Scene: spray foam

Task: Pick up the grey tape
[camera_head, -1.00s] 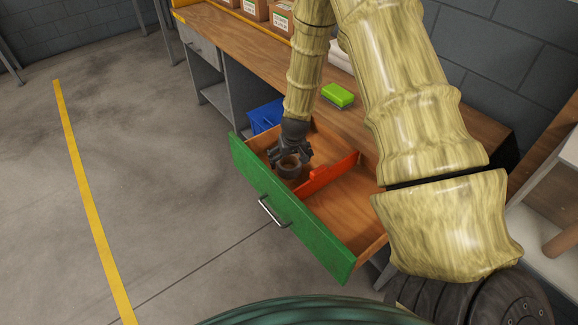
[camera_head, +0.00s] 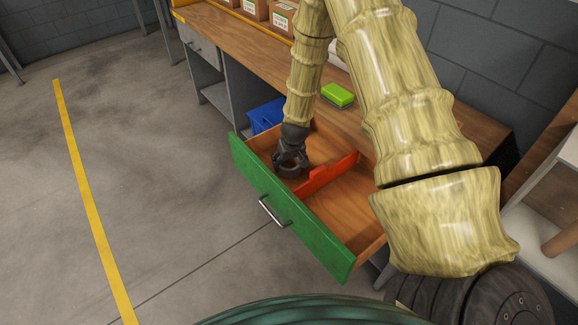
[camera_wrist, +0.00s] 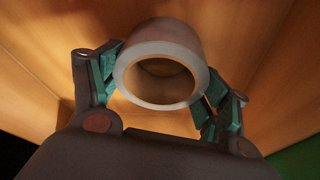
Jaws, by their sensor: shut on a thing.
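The grey tape (camera_wrist: 165,40) is a roll with an open centre, held between the teal pads of my gripper (camera_wrist: 160,88) in the wrist view. The pads press on its two sides, and my gripper is shut on it. In the head view my gripper (camera_head: 291,163) points down inside the left part of the open drawer (camera_head: 290,213), with the tape (camera_head: 290,168) small and partly hidden by the fingers. I cannot tell whether the tape touches the drawer floor.
The drawer has a green front and a red divider (camera_head: 318,178) right of my gripper. Its right compartment looks empty. A blue bin (camera_head: 265,115) stands behind the drawer. A green sponge-like block (camera_head: 338,95) and boxes (camera_head: 281,17) are on the workbench (camera_head: 232,38).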

